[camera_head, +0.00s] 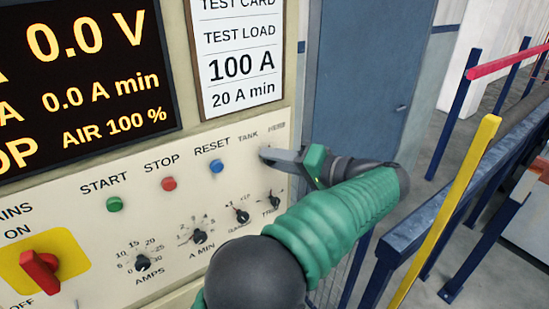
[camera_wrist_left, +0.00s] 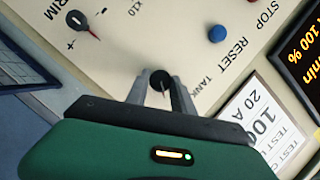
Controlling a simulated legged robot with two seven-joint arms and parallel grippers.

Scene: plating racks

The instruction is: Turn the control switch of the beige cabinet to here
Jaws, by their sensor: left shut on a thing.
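The beige cabinet (camera_head: 75,185) fills the left of the head view. Its control switch is a small black knob (camera_wrist_left: 160,80) beside the TANK label, seen in the left wrist view. My left gripper (camera_head: 268,154) reaches the panel's upper right, below the TANK label (camera_head: 247,137). In the left wrist view its two grey fingers (camera_wrist_left: 161,86) are shut on the knob, one on each side. A thin pointer line shows on the knob. In the head view the fingers hide most of the knob. My right gripper is not in view.
The panel also has a red mains switch (camera_head: 40,272), green, red and blue buttons (camera_head: 216,166), and several black dials (camera_head: 199,236). A display (camera_head: 85,75) and a test card (camera_head: 240,55) sit above. Blue railings with a yellow post (camera_head: 455,195) stand at right.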

